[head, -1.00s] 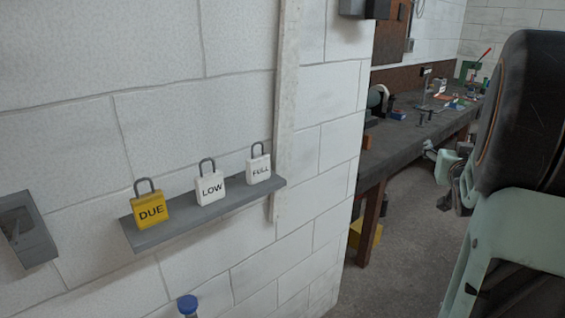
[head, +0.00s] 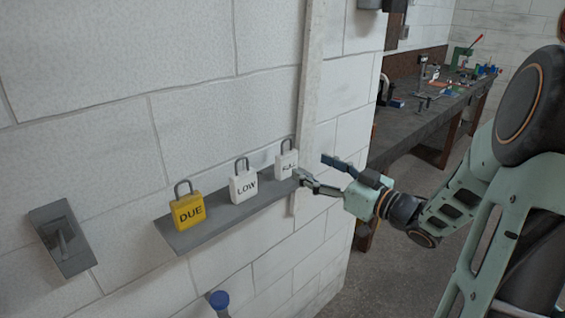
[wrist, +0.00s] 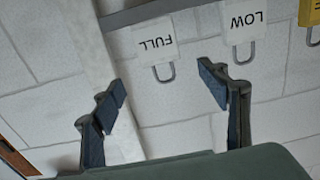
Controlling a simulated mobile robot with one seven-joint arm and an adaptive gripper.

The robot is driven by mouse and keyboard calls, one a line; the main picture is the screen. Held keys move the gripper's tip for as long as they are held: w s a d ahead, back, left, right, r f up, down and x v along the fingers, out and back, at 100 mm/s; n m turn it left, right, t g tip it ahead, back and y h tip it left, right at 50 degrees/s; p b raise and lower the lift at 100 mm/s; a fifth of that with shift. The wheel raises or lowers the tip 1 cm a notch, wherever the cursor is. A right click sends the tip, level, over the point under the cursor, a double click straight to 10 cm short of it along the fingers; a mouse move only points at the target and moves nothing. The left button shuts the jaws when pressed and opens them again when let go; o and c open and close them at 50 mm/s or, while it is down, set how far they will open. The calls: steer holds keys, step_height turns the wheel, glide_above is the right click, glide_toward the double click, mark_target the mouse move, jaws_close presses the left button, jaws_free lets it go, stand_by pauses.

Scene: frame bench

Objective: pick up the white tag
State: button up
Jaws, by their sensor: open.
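Two white padlock-shaped tags stand upright on a grey wall shelf (head: 208,234). The white LOW tag (head: 243,184) is in the middle and the white FULL tag (head: 287,163) is at the right end. In the wrist view both appear upside down: FULL (wrist: 152,38) ahead between the finger lines, LOW (wrist: 244,22) to its right. My gripper (head: 313,168) is open and empty, just right of the FULL tag near the shelf's end. In the wrist view its fingers (wrist: 161,82) are spread, with the FULL tag beyond their tips; I see no contact.
A yellow DUE tag (head: 188,210) stands at the shelf's left end. A pale vertical strip (head: 310,90) runs behind the shelf's right end. A cluttered workbench (head: 420,125) stands behind my arm.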

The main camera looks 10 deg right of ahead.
mark_target(289, 154)
steer(key=x, duration=0.4)
steer(key=shift+w+a, duration=0.15)
steer(key=shift+w, duration=0.1)
steer(key=shift+w+a+r+p, duration=0.1)
steer(key=shift+w+a+p, duration=0.3)
steer(key=shift+p, duration=0.1)
steer(key=p+x, duration=0.1)
steer(key=x, duration=0.3)
steer(key=shift+a, duration=0.1)
steer(key=c, duration=1.2)
steer(key=shift+c, duration=0.4)
steer(key=shift+r, duration=0.15)
